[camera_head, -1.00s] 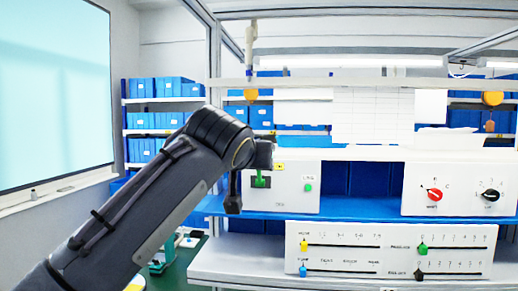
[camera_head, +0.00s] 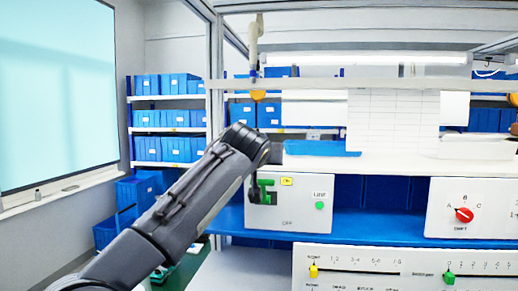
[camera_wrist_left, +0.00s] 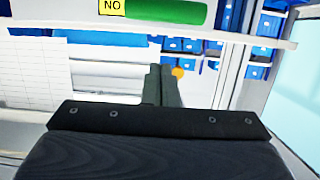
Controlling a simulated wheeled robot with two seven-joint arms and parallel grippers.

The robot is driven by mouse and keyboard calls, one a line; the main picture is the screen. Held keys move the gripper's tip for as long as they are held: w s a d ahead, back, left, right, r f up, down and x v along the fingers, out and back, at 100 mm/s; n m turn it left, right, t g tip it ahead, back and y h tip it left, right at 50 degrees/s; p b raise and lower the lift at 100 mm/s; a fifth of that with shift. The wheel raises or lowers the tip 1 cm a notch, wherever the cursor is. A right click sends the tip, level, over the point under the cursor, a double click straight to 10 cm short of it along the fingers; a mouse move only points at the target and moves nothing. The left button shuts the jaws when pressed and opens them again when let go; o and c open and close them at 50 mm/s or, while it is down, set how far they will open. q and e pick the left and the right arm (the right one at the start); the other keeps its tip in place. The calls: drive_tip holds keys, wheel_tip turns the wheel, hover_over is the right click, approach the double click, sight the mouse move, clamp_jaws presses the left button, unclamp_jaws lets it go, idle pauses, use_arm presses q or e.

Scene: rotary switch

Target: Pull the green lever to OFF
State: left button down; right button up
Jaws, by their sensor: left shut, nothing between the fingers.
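The green lever (camera_head: 267,191) is on the front of a white box (camera_head: 289,214), at its upper left, beside a small yellow label (camera_head: 287,181). The word OFF is printed lower on the box. My left gripper (camera_head: 254,194) points down at the box's left edge, close beside the lever and partly covering it. In the left wrist view, the green lever (camera_wrist_left: 168,11) lies across the top beside the yellow label (camera_wrist_left: 112,7), which reads ON upside down. The shut, empty fingers (camera_wrist_left: 160,72) are just below it, apparently apart from it. My right gripper is not in view.
A green button (camera_head: 320,205) is right of the lever on the same box. A box with a red knob (camera_head: 464,215) stands farther right on the blue shelf (camera_head: 385,224). A slider panel (camera_head: 375,268) sits below. Blue bins fill the racks behind.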

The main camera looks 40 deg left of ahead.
sight(261, 182)
use_arm(q)
drive_tip(key=s+f, duration=0.1)
drive_tip(key=d+f+b, duration=0.1)
drive_tip(key=f, duration=0.1)
drive_tip(key=shift+s, duration=0.4)
drive_tip(key=shift+f, duration=0.2)
